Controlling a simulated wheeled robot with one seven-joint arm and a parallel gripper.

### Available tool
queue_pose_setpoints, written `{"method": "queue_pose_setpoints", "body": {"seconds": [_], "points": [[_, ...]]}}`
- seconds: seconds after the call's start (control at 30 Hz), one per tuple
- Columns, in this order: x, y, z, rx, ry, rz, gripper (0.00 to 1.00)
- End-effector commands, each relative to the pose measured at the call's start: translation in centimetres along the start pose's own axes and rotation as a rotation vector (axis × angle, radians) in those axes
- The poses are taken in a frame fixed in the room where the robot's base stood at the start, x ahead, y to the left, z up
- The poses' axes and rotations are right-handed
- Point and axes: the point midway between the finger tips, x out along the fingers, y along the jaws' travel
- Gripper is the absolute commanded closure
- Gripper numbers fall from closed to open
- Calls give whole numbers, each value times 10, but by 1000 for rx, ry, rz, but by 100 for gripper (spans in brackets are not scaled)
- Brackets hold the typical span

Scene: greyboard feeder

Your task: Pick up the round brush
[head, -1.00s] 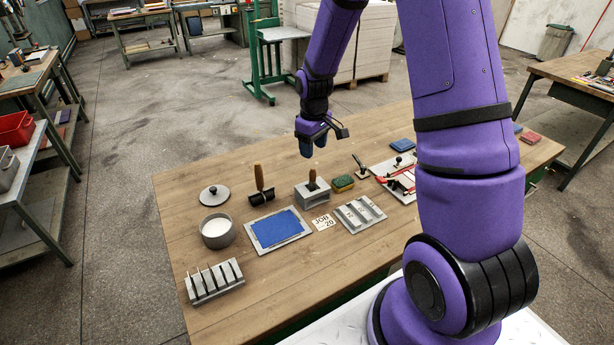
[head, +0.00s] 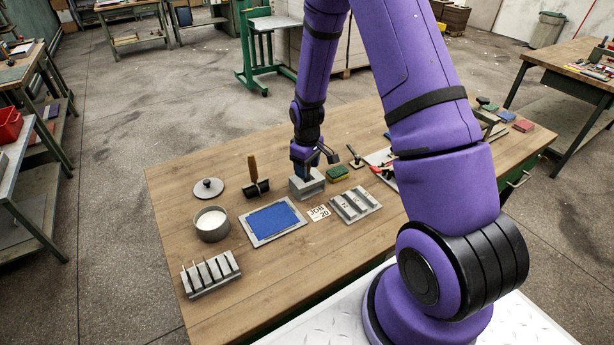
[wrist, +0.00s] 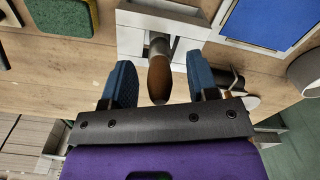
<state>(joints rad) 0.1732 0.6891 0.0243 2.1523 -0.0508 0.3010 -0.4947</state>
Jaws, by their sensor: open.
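The round brush stands upright in a square grey holder block (head: 303,191). In the wrist view its brown wooden handle (wrist: 159,80) points up toward the camera, between my two blue fingers, with a gap on each side. The holder (wrist: 131,40) shows behind it. The bristle end is hidden inside the holder. My gripper (wrist: 162,82) is open and around the handle without visible contact. In the head view my gripper (head: 308,160) is right above the holder and hides most of the brush.
A roller with a wooden handle (head: 254,172) stands left of the holder. A green sponge (head: 337,174) lies close on its right. In front are a blue-inked slab (head: 272,220) and a grey slotted tray (head: 356,205). A round tin (head: 212,225) stands at left.

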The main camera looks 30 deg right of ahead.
Motion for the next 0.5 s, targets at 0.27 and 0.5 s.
{"method": "queue_pose_setpoints", "body": {"seconds": [0.27, 0.5], "points": [[10, 0, 0, 0, 1, 1, 46], [9, 0, 0, 0, 0, 1, 81]]}}
